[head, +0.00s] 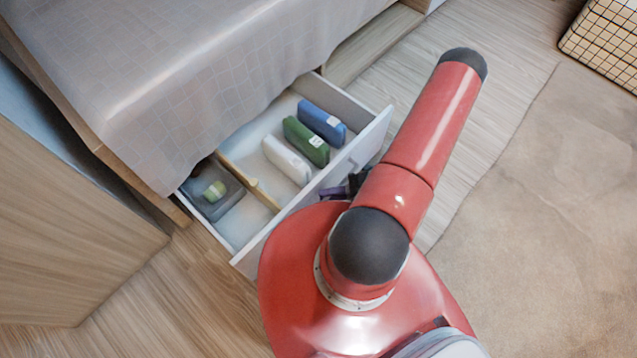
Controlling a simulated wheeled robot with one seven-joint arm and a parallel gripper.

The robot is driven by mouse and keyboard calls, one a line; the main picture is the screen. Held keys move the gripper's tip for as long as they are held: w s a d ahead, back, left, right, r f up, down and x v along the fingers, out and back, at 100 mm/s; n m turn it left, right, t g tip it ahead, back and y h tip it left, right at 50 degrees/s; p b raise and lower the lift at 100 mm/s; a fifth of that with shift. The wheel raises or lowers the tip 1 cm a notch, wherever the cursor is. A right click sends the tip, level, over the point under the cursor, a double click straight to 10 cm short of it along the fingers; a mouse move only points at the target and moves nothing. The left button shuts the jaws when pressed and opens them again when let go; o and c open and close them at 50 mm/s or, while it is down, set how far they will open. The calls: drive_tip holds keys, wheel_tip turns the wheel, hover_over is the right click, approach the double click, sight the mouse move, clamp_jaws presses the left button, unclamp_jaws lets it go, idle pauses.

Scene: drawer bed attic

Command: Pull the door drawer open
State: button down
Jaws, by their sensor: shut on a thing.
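The drawer (352,150) under the bed stands pulled well out, with its white front facing my base. Inside lie a blue item (322,121), a green item (306,141) and a white item (287,160). A wooden divider (247,183) separates them from a grey tray (215,190) with a small greenish thing in it. My gripper (350,186) is at the outer side of the drawer front, near its middle, shut on the drawer handle. My red arm hides most of the gripper and the lower part of the front.
The bed (200,70) with a pale checked cover overhangs the drawer. A wooden panel (70,230) stands at the left. A beige rug (550,210) lies at the right, with a grid-patterned basket (605,40) at the far corner. Wooden floor shows around the drawer.

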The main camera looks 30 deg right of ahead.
drive_tip(key=shift+s+d, duration=0.2)
drive_tip(key=shift+s, duration=0.4)
drive_tip(key=shift+s+d, duration=0.2)
drive_tip(key=shift+s, duration=0.4)
drive_tip(key=c, duration=1.8)
unclamp_jaws()
drive_tip(key=shift+o, duration=0.2)
drive_tip(key=v, duration=0.7)
drive_tip(key=shift+s+d, duration=0.2)
drive_tip(key=shift+d, duration=0.15)
drive_tip(key=shift+r, duration=0.1)
